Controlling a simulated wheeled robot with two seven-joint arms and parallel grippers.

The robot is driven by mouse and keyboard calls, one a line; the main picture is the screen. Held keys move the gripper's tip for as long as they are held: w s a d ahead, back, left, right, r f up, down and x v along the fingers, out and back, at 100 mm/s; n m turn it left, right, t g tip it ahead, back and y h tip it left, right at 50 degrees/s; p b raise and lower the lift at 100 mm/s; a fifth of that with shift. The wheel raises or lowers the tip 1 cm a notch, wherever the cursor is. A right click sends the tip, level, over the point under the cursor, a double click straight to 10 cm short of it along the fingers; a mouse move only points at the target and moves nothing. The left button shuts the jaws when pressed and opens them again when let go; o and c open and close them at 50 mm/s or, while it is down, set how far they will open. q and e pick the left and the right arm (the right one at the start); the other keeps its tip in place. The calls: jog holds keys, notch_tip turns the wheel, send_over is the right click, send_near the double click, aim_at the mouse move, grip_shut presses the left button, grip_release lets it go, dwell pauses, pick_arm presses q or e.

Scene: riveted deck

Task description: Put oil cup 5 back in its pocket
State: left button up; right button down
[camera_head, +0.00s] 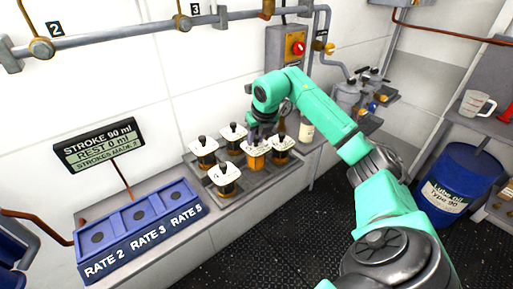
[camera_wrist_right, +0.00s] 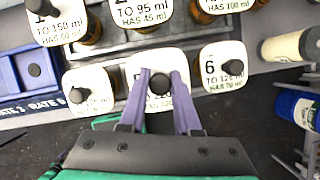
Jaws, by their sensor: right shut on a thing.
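My right gripper (camera_head: 262,134) is shut on the knob of an oil cup (camera_head: 256,161) with amber oil and a white label. In the right wrist view the fingers (camera_wrist_right: 160,88) flank its dark knob and cover part of the label (camera_wrist_right: 142,104), so its number is hidden. It is in line between a cup at left (camera_wrist_right: 89,93) and cup 6 (camera_wrist_right: 224,67). It is upright over the grey cup rack (camera_head: 252,184); I cannot tell whether it is fully seated. My left gripper is out of view.
Other lidded cups stand close around, including cup 1 (camera_wrist_right: 55,22). A blue box marked RATE 2, 3 and 5 (camera_head: 140,228) is at left on the ledge. A cream bottle (camera_head: 306,130) stands right of the rack. A blue oil drum (camera_head: 458,183) is at far right.

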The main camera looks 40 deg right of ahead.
aim_at(255, 147)
jog(key=f, duration=0.3)
jog(key=shift+a+f+p, duration=0.3)
jog(key=shift+a, duration=0.05)
jog(key=shift+d, duration=0.15)
jog(key=shift+f, duration=0.15)
jog(key=c, duration=0.6)
grip_release()
jog(key=shift+r, duration=0.2)
jog(key=b+v, duration=0.1)
jog(key=v, duration=1)
jog(key=shift+s+r+b, duration=0.25)
jog(key=shift+r+b, duration=0.05)
jog(key=shift+r, duration=0.05)
